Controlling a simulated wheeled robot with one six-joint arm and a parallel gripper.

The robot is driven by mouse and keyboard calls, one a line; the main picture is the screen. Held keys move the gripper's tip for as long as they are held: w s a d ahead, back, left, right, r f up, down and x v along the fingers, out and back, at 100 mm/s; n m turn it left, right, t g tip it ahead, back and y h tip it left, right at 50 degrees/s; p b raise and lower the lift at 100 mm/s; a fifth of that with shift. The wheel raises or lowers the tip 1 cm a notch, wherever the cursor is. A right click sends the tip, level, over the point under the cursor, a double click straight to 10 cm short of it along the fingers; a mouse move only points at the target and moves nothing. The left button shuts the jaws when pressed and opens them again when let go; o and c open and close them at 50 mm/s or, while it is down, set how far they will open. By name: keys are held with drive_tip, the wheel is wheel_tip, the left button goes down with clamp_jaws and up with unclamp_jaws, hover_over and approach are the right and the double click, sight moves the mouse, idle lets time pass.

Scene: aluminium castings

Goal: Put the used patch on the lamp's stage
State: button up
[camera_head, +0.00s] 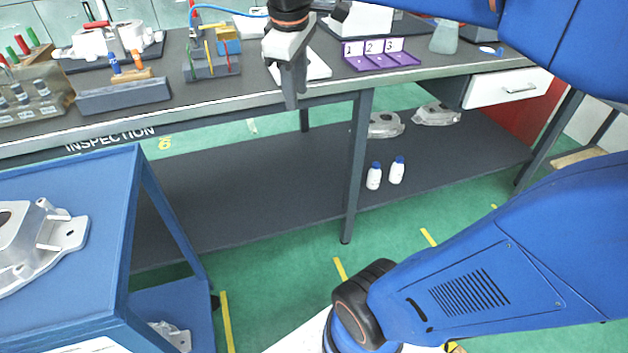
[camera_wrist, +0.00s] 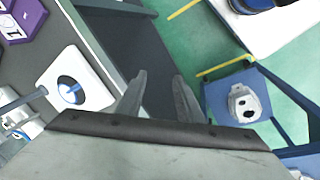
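My gripper (camera_head: 291,98) hangs fingers-down in front of the bench's front edge in the head view. In the wrist view its two fingers (camera_wrist: 159,76) stand apart with nothing between them. A white square plate (camera_head: 318,69) lies on the bench behind my gripper, partly hidden by it. The wrist view shows this plate (camera_wrist: 50,79) left of the fingers, with a dark round spot and a small blue thing (camera_wrist: 72,89) on it. I cannot tell whether this is the lamp's stage. I cannot make out the used patch for certain.
A purple tray (camera_head: 382,61) numbered 1, 2, 3 stands right of the plate. A grey block with tools (camera_head: 212,69) stands left. A blue cart (camera_head: 100,215) with a casting (camera_head: 35,243) stands front left. A flask (camera_head: 444,38) stands at the bench's right.

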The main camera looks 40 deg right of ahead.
drive_tip(key=s+a+f+m+t+y, duration=0.1)
drive_tip(key=s+a+f+m, duration=0.1)
drive_tip(key=s+f, duration=0.4)
drive_tip(key=s+a+f+m+t, duration=0.1)
drive_tip(key=s+a+f+m, duration=0.1)
drive_tip(key=s+f+m, duration=0.3)
drive_tip(key=shift+s+a+f+y, duration=0.35)
drive_tip(key=shift+s+f, duration=0.6)
drive_tip(key=shift+f, duration=1.1)
